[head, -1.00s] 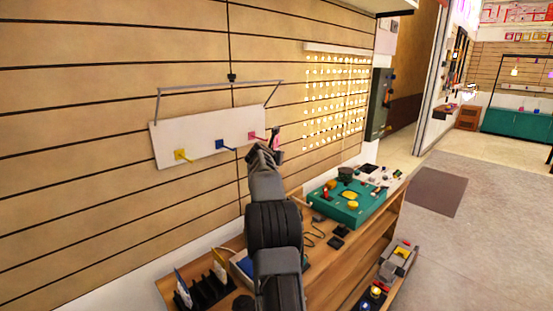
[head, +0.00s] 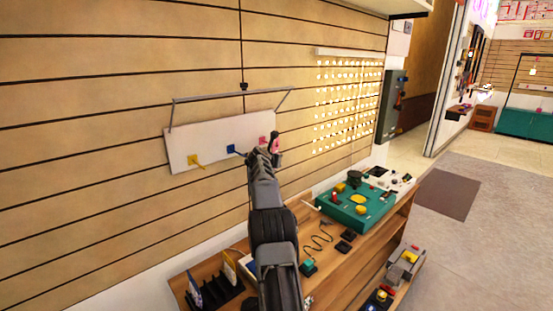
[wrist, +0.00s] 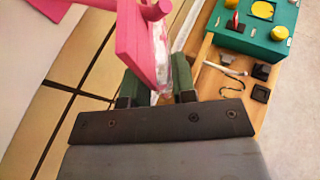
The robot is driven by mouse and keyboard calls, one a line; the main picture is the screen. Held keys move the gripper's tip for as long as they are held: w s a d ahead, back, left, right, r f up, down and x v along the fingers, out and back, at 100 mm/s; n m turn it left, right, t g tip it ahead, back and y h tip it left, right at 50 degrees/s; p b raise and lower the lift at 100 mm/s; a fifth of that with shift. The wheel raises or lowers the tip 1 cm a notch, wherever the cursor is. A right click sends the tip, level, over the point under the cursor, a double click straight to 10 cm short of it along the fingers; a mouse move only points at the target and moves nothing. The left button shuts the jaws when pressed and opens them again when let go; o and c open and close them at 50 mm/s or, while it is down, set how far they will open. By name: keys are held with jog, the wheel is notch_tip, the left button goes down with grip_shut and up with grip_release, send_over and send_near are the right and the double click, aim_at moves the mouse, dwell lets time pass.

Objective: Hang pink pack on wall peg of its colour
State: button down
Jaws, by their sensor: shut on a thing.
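The pink pack (wrist: 130,42) has a pink card and a clear pouch (wrist: 164,72). My gripper (wrist: 160,88) is shut on the pouch, with a green finger on each side. A pink peg (wrist: 155,10) shows at the card's upper part in the wrist view. Its rod appears on both sides of the card and seems to pass through it, but the hole is out of view. The peg's pink base (wrist: 50,5) is at upper left. In the head view, my gripper (head: 268,152) is at the right end of the white board (head: 210,155), partly hiding the pack (head: 278,158).
The board also carries a yellow peg (head: 194,160) and a blue peg (head: 231,149). A wooden bench (head: 345,240) below holds a green box (head: 355,210), cables and a black rack (head: 215,290). A grey bar (head: 230,94) runs above the board.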

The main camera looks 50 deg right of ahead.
jog(key=shift+w+p, duration=0.6)
jog(key=shift+p, duration=0.15)
jog(key=shift+w+f+p, duration=0.3)
jog(key=shift+p, duration=0.35)
jog(key=shift+w+d+f, duration=0.1)
jog(key=shift+f, duration=0.05)
jog(key=c, duration=0.8)
grip_release()
jog(key=shift+c, duration=0.2)
